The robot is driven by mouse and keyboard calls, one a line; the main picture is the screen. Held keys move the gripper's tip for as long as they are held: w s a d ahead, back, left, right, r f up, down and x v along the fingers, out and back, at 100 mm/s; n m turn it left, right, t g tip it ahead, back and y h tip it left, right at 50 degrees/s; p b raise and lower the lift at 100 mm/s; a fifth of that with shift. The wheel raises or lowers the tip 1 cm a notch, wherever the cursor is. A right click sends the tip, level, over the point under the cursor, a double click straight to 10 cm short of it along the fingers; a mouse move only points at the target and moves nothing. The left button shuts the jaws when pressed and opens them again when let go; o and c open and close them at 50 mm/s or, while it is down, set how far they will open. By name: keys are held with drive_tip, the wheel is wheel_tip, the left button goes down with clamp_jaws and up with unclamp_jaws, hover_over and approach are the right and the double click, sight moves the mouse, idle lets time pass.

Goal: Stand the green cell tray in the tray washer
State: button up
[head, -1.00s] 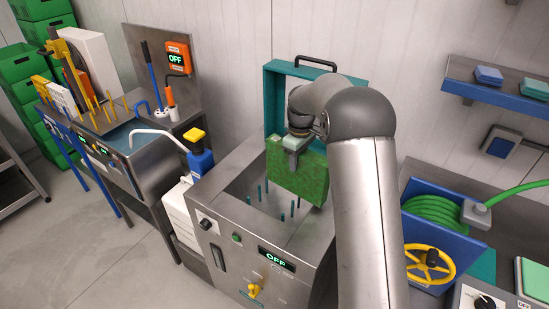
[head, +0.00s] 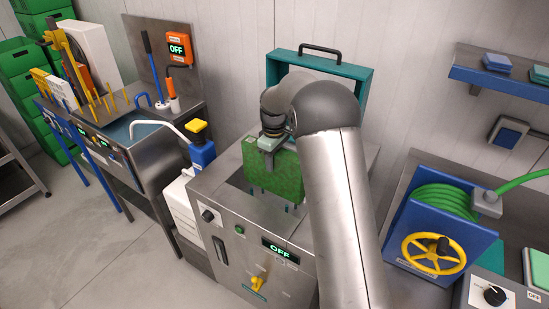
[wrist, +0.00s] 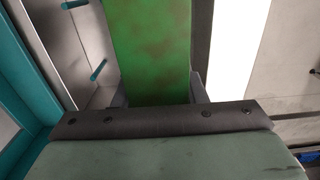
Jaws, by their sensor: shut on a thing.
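The green cell tray (head: 274,177) is upright, with brown smudges on its face. My gripper (head: 268,146) is shut on its top edge and holds it over the open basin of the tray washer (head: 226,207). The tray's lower edge is close to the teal pegs (head: 287,208) in the basin; I cannot tell whether they touch. The washer's teal-framed lid (head: 359,82) stands open behind. In the wrist view the tray (wrist: 148,45) runs between the two fingers (wrist: 155,88), with teal pegs beside it on the left.
The washer's display (head: 280,251) reads OFF, above a yellow knob (head: 258,283). A hose reel (head: 440,215) with a yellow wheel is at right. My arm hides the washer's right side.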

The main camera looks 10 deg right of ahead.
sight(274, 180)
drive_tip(key=shift+f+b, duration=2.45)
drive_tip(key=shift+f, duration=1.85)
drive_tip(key=shift+f+b, duration=0.3)
drive_tip(key=shift+f, duration=0.2)
drive_tip(key=o, duration=1.6)
drive_tip(key=shift+o, duration=0.2)
drive_tip(key=shift+r, duration=0.1)
wheel_tip(274, 180, up, 8)
drive_tip(key=p, duration=0.5)
